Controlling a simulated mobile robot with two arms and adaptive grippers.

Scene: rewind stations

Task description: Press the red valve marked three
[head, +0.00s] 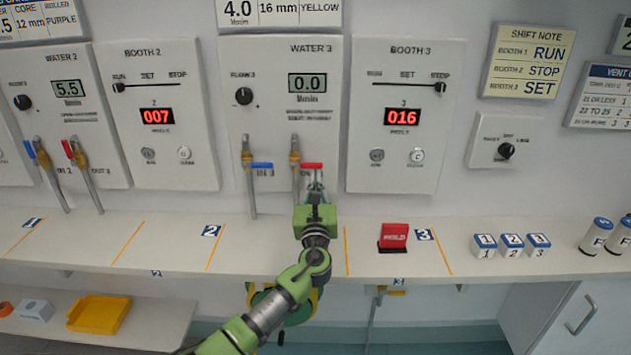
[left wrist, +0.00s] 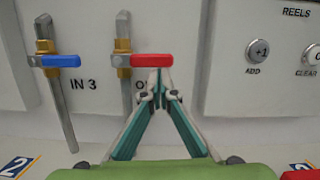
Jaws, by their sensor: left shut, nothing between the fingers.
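The red valve handle (head: 313,166) is on the right-hand pipe under the WATER 3 panel (head: 275,120). Its lever lies level, pointing right from the brass body. It also shows in the left wrist view as a red handle (left wrist: 152,60); its label there is mostly hidden behind my fingers. My left gripper (head: 315,180) is shut and empty, with its fingertips (left wrist: 158,78) just below and in front of the red handle. I cannot tell whether they touch it. My right gripper is not in view.
The blue IN 3 valve handle (head: 262,165) is just left, also level. The WATER 3 display (head: 307,83) reads 0.0. The BOOTH 3 panel (head: 405,150) is at right. A red HOLD block (head: 394,236) stands on the counter; the counter (head: 130,225) is mostly clear at left.

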